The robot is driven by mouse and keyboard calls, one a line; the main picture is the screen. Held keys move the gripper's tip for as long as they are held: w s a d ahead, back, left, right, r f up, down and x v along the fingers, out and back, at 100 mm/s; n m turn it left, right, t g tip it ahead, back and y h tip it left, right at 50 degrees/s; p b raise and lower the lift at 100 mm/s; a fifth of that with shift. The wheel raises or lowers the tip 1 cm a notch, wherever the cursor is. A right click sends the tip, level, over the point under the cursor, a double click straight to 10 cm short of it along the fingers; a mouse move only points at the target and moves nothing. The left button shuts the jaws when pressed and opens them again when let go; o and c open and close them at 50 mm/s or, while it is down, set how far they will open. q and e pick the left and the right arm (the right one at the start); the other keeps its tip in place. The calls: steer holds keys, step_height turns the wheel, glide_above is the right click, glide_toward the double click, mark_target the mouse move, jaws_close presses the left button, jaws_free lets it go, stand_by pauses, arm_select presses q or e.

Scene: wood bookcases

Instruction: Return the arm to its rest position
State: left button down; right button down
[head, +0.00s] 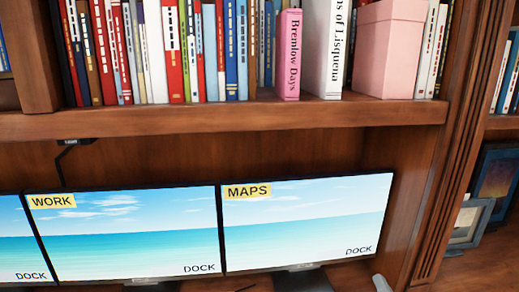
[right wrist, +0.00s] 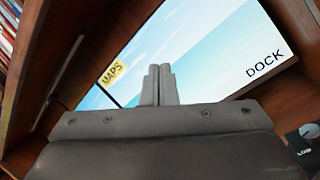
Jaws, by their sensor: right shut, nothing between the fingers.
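My right gripper (right wrist: 159,84) is shut and empty in the right wrist view, its two grey fingers pressed together. They stand in front of the screen marked MAPS. The rest of the right arm is out of the head view. My left gripper is in neither view.
The MAPS screen (head: 305,228) and the WORK screen (head: 120,240) stand in a wooden bay, with part of another screen at the left. Above them a shelf (head: 230,118) holds several books, Bremlow Days (head: 290,55) and a pink box (head: 388,50). Picture frames (head: 467,222) stand at the right.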

steer(key=s+d+f+m+g+h, duration=0.3)
steer(key=s+d+m+h, duration=0.3)
steer(key=m, duration=0.5)
steer(key=s+d+f+m+g+h, duration=0.3)
steer(key=d+m+h, duration=0.35)
steer(key=m, duration=0.45)
steer(key=s+a+f+m+g+y, duration=0.35)
steer(key=s+f+g, duration=0.3)
steer(key=s, duration=0.25)
steer(key=s+a+f+m+g+y, duration=0.3)
steer(key=s+a+f+m+g, duration=0.2)
steer(key=s+f, duration=0.35)
step_height(320, 180, down, 25)
steer(key=s+d+g, duration=0.1)
steer(key=d, duration=0.1)
steer(key=s+a+f+g, duration=0.1)
steer(key=s+f, duration=1.3)
steer(key=s, duration=0.1)
steer(key=shift+a+f+y, duration=0.2)
steer(key=shift+f+y, duration=0.15)
steer(key=shift+y, duration=0.05)
